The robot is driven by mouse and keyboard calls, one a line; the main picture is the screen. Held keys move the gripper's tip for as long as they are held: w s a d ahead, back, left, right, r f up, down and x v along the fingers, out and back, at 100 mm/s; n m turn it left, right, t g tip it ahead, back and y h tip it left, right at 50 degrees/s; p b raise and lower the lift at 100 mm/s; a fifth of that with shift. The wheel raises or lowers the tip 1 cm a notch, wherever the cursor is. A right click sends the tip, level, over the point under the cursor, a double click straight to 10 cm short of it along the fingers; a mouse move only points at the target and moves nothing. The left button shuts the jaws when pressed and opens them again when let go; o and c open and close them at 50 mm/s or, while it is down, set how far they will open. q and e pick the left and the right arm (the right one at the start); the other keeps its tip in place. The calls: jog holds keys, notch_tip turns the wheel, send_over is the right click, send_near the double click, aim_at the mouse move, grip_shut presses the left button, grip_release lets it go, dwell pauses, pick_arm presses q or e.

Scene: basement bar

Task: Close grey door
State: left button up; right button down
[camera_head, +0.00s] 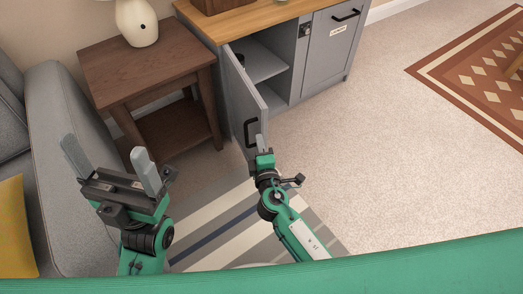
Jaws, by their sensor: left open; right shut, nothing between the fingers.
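The grey door (240,95) of the grey cabinet (296,62) stands open, swung out from the cabinet's left side. Its black bar handle (248,132) is near the door's free end. Shelves (262,65) show in the open compartment. My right gripper (260,143) is shut and empty, its tip close to the handle and the door's free edge. I cannot tell whether it touches the door. My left gripper (107,158) is open and empty, further left, in front of the sofa and the side table, away from the door.
A brown side table (140,62) with a white lamp base (137,22) stands left of the cabinet. A grey sofa (72,130) with a yellow cushion (16,228) is at far left. A striped rug (215,232) lies below.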

jog(key=shift+w+a, duration=0.2)
jog(key=shift+w, duration=2.35)
jog(key=shift+d, duration=0.15)
